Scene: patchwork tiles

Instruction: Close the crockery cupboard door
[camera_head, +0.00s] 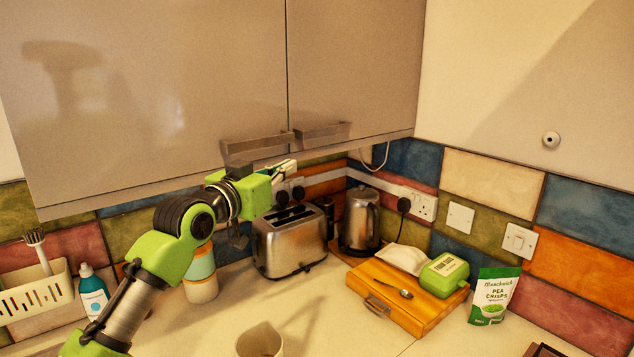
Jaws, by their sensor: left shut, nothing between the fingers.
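The crockery cupboard is a grey wall cupboard above the worktop with two doors, a left door (150,90) and a right door (350,60). Both look flush with each other, with a thin dark seam between them; I cannot tell whether a small gap is left. The left door handle (257,143) and right door handle (322,132) are metal bars near the bottom edge, side by side at the seam. My left gripper (287,168) is shut and empty, just below the handles and above the toaster. I cannot tell whether it touches the cupboard. My right gripper is out of view.
A toaster (290,240) and a kettle (359,220) stand under the cupboard. A wooden box (400,312) carries a spoon, a cloth and a green container. A jar (201,275), a bottle (93,292) and a white rack (38,297) stand at left.

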